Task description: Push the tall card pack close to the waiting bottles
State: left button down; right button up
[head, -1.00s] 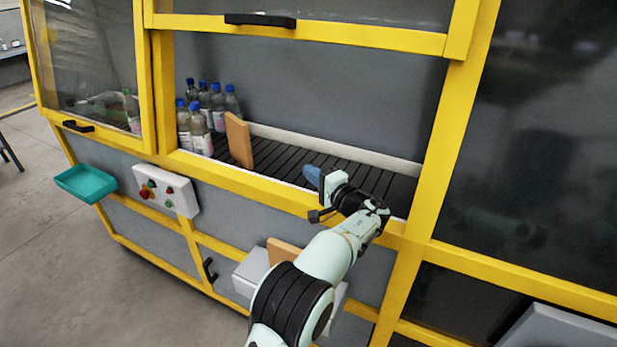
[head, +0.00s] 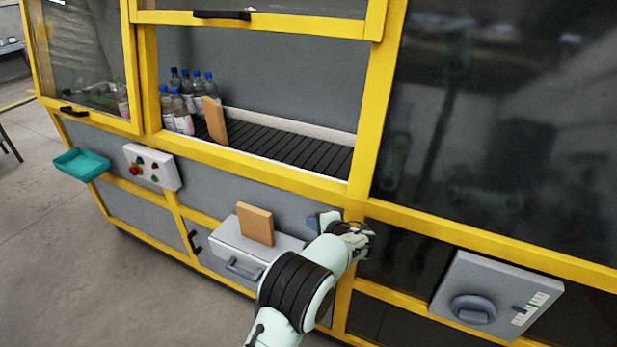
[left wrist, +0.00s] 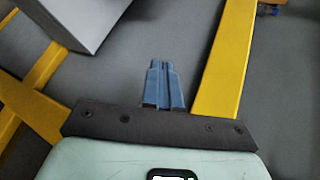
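A tall brown card pack (head: 215,120) stands upright on the dark conveyor (head: 290,148), just right of the bottles. Several clear bottles with blue caps (head: 187,90) stand grouped at the conveyor's left end. From this angle I cannot tell whether pack and bottles touch. My left gripper (head: 322,221) is outside the opening, below its yellow sill and well to the right of the pack. In the left wrist view its blue fingers (left wrist: 163,85) are together with nothing between them. My right gripper is not in view.
A second brown block (head: 255,224) stands on a grey box with a handle (head: 240,245) below the opening. A yellow frame (head: 250,168) edges the opening. A button panel (head: 152,167) and teal tray (head: 82,164) are at left. The conveyor right of the pack is clear.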

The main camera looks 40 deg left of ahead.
pick_arm(q)
jog(key=s+d+f+g+h+p, duration=0.2)
jog(key=s+d+f+h, duration=0.4)
jog(key=f, duration=0.5)
jog(key=s+d+f+g+h+p, duration=0.1)
jog(key=s+d+f+g+h, duration=0.15)
jog(key=s+d+f, duration=0.65)
jog(key=s+d+f+n+t+h+p, duration=0.1)
jog(key=s+d+n+h+p, duration=0.4)
jog(key=s+d, duration=0.8)
jog(key=d+f+n+h, duration=0.1)
jog(key=n+h, duration=0.1)
jog(key=n, duration=0.1)
jog(key=shift+s+d+f+n+h, duration=0.35)
jog(key=shift+s+d+n, duration=0.05)
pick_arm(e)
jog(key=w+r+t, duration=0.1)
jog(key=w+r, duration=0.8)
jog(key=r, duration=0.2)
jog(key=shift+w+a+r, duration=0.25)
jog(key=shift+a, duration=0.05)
pick_arm(q)
jog(key=shift+a, duration=0.15)
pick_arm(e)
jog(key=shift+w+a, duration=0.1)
